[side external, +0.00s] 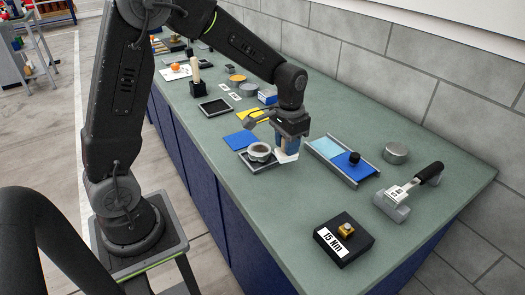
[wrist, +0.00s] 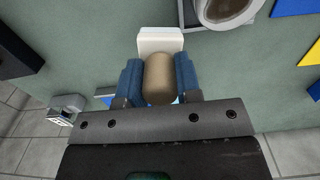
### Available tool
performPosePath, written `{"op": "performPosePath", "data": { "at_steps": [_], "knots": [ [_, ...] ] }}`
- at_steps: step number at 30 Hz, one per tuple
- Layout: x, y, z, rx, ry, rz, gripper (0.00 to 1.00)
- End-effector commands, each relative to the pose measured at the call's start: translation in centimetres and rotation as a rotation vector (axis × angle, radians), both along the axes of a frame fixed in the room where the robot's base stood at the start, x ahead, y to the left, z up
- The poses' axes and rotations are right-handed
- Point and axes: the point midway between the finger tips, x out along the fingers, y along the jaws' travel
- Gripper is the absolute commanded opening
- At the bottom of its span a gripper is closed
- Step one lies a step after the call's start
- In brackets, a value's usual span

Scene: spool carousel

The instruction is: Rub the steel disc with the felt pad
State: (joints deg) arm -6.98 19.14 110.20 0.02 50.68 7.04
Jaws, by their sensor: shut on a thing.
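My gripper (side external: 288,146) is shut on the tan rounded handle (wrist: 158,78) of the felt pad, with a blue finger on each side. The white pad (wrist: 160,40) shows beyond the handle in the wrist view and below the fingers in the side view (side external: 286,157). The steel disc (side external: 260,149) is round, with a pale rim and a duller brownish face, and sits in a dark square tray (side external: 262,166). The pad is just right of the disc and appears apart from it. Its height above the bench is hard to tell.
A blue-and-light-blue tray with a black knob (side external: 340,160) lies to the right. Beyond it are a grey metal cylinder (side external: 396,152) and a black-handled tool (side external: 410,190). A block marked 15 Nm (side external: 343,240) stands in front. Bare bench lies between them.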

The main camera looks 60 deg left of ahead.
Motion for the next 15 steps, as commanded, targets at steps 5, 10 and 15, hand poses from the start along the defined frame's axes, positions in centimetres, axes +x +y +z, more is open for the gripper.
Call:
{"op": "performPosePath", "data": {
  "at_steps": [5, 10, 15],
  "knots": [
    [-0.1, 0.2, 0.3, 0.000, -0.001, 0.002, 0.12],
    [-1.6, 2.7, 2.9, 0.001, -0.007, 0.008, 0.12],
    [-4.1, 5.6, 6.2, 0.001, -0.005, 0.007, 0.12]
  ]
}}
